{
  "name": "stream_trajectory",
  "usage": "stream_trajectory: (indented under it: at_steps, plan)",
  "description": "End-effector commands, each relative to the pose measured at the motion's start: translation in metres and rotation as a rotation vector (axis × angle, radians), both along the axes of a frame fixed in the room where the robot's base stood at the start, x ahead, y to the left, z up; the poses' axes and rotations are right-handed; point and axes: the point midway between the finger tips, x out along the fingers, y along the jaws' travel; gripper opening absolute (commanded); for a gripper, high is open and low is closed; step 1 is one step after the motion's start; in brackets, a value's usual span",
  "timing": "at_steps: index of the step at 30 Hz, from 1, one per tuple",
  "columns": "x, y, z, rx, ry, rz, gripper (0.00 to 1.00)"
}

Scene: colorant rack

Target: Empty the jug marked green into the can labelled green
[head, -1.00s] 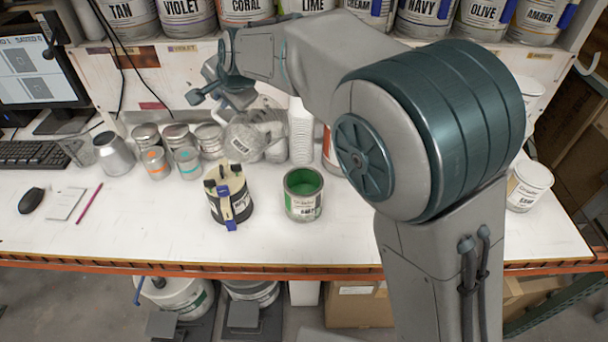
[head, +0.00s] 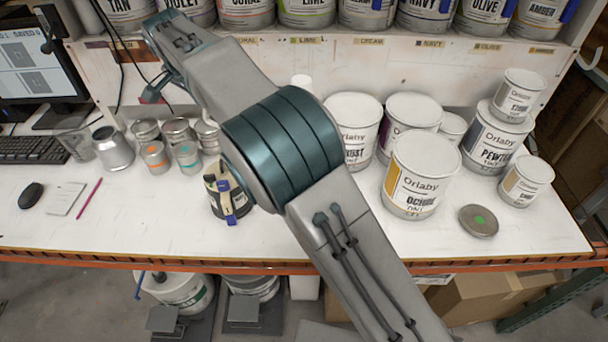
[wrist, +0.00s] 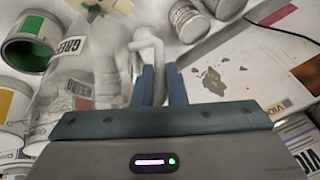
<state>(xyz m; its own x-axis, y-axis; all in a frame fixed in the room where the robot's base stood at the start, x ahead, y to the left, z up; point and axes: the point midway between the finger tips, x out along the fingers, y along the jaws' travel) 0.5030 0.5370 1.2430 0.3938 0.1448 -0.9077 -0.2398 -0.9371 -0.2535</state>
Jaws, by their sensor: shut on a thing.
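In the wrist view my gripper (wrist: 161,80) is shut on the pale handle of a clear see-through jug (wrist: 105,82). Lettering shows on or through the jug, partly blurred; I cannot tell how full it is. The green can (wrist: 30,42) is open, with green inside its rim, just left of the jug in the wrist view. A white label (wrist: 69,48) beside it seems to read GREEN. In the head view my arm hides the green can, the jug and most of the gripper. I cannot tell the jug's exact tilt.
A dark pot with tools (head: 224,200) stands by my arm. Small tins (head: 187,156) and a metal flask (head: 113,152) stand at the left. The Ochre can (head: 420,180) and other paint cans fill the right, near a loose lid with a green spot (head: 478,221).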

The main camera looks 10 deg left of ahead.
Motion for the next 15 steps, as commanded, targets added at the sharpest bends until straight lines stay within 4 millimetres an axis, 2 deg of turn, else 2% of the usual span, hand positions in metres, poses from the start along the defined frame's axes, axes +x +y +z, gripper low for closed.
stream_trajectory:
  at_steps: [15]
  plan:
    - [0.001,0.017,-0.015,-0.170,0.007,-0.001,0.00]
